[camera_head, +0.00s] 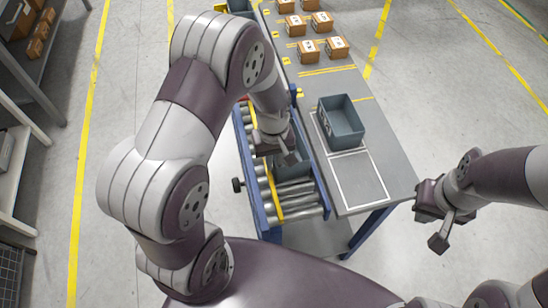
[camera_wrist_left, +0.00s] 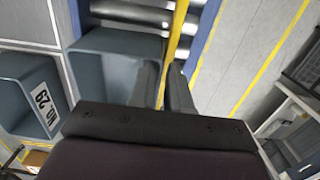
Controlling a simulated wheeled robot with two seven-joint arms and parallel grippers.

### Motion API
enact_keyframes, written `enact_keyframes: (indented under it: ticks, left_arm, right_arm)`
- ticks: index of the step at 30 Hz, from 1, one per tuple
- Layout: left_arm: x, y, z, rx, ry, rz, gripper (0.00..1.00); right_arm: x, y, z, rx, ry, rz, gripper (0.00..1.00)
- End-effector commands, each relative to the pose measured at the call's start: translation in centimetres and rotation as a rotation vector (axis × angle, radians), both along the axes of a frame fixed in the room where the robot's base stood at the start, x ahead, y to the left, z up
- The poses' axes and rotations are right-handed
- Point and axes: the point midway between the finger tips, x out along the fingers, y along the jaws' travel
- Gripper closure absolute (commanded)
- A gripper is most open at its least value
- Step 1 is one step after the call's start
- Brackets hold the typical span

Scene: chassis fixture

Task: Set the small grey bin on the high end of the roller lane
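The small grey bin (camera_head: 293,168) is at the roller lane (camera_head: 296,190), under my left gripper (camera_head: 287,157) and partly hidden by it. In the left wrist view the bin (camera_wrist_left: 100,62) shows open and empty, close beside the fingers. My left gripper (camera_wrist_left: 163,88) has its fingers close together at the bin's wall, one on the inner side and one outside, and appears shut on it. I cannot tell whether the bin touches the rollers. My right gripper (camera_head: 442,230) hangs away from the table at the right, empty; its finger gap is unclear.
A larger blue-grey bin (camera_head: 342,122) stands on the grey table (camera_head: 392,150) beside the lane; its "NO. 29" label shows in the left wrist view (camera_wrist_left: 42,98). A white-outlined table area (camera_head: 358,181) is clear. Several cartons (camera_head: 309,50) stand further back. Blue rails (camera_head: 248,170) edge the lane.

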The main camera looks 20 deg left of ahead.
Motion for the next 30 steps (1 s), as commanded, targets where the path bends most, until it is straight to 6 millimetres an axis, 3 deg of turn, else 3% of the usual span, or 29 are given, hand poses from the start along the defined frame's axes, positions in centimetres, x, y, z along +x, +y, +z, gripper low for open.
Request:
enact_keyframes:
  ticks: [4, 12, 13, 15, 25, 30]
  left_arm:
    - [0.0, 0.0, 1.6, -0.001, 0.001, 0.0, 0.83]
    - [0.0, 0.0, 1.6, 0.0, 0.001, 0.0, 0.83]
    - [0.0, 0.0, 1.6, 0.0, 0.001, 0.0, 0.76]
    - [0.0, 0.0, 1.6, -0.001, 0.001, 0.0, 0.54]
    - [0.0, 0.0, 1.9, 0.0, -0.001, 0.0, 0.53]
    - [0.3, 0.1, 5.2, -0.001, -0.006, -0.001, 0.53]
  right_arm:
    - [0.0, 0.0, 1.6, 0.0, 0.0, 0.0, 1.0]
    - [0.0, 0.0, 1.6, 0.0, 0.0, 0.0, 1.0]
    - [0.0, 0.0, 1.6, 0.0, 0.0, 0.0, 1.0]
    - [0.0, 0.0, 1.6, 0.0, 0.0, 0.0, 1.0]
    - [0.0, 0.0, 1.4, 0.0, 0.0, 0.0, 1.0]
    - [0.0, 0.0, 0.6, 0.0, 0.0, 0.0, 1.0]
